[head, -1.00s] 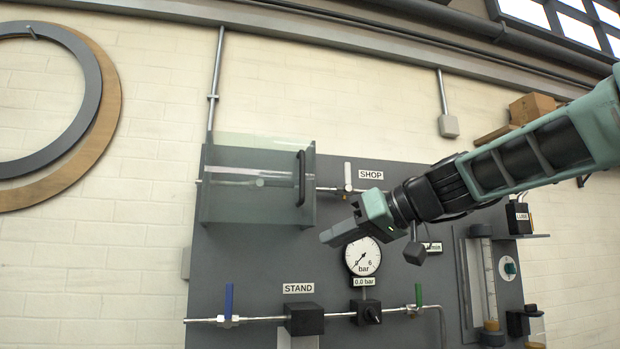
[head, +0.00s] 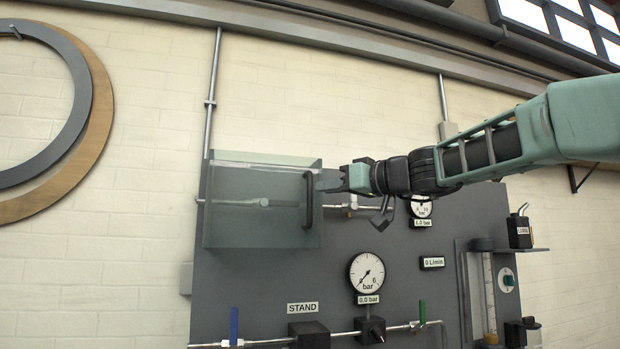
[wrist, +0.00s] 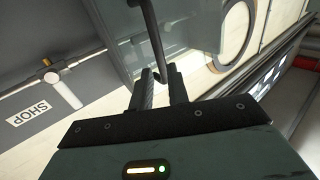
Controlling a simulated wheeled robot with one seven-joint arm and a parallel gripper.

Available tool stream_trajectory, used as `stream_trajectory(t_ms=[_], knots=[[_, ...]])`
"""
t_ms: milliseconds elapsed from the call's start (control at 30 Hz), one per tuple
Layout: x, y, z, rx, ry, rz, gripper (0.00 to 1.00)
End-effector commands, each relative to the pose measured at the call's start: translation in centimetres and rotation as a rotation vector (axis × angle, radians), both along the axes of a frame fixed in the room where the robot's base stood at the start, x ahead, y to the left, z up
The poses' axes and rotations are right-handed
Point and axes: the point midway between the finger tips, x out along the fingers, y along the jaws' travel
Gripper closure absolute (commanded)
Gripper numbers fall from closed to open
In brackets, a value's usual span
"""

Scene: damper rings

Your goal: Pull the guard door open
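The guard door (head: 255,225) is a clear greenish pane on a box over a pipe and valve, at the upper left of the grey panel. It looks closed. Its black upright handle (head: 309,205) is at the right edge. My gripper (head: 327,181) reaches in from the right, with its fingertips at the upper part of the handle. In the wrist view the two fingers (wrist: 159,74) are apart, and the handle (wrist: 152,22) runs between or just ahead of their tips. I see gaps beside the bar; contact cannot be told.
The SHOP label (wrist: 28,112) and a white-levered valve (wrist: 62,88) are beside the gripper. A gauge (head: 366,272), a blue lever (head: 233,326) and a green lever (head: 422,311) are lower on the panel (head: 265,280). Large rings (head: 98,130) hang on the left wall.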

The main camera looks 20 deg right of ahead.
Motion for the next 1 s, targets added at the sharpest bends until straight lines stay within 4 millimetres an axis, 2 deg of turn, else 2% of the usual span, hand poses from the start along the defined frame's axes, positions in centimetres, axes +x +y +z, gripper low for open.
stream_trajectory(t_ms=[33, 200, 400, 733, 800, 1000], knots=[[0.9, 0.7, 0.5, 0.000, 0.004, 0.003, 0.83], [3.3, 2.2, 0.4, 0.001, 0.002, 0.002, 0.83], [4.7, 3.2, 0.1, -0.001, 0.001, 0.001, 0.83], [4.9, 3.3, 0.0, -0.001, -0.001, 0.000, 0.83], [4.9, 3.3, 0.0, -0.001, -0.001, 0.000, 1.00], [4.9, 3.4, 0.0, -0.001, 0.000, 0.001, 1.00]])
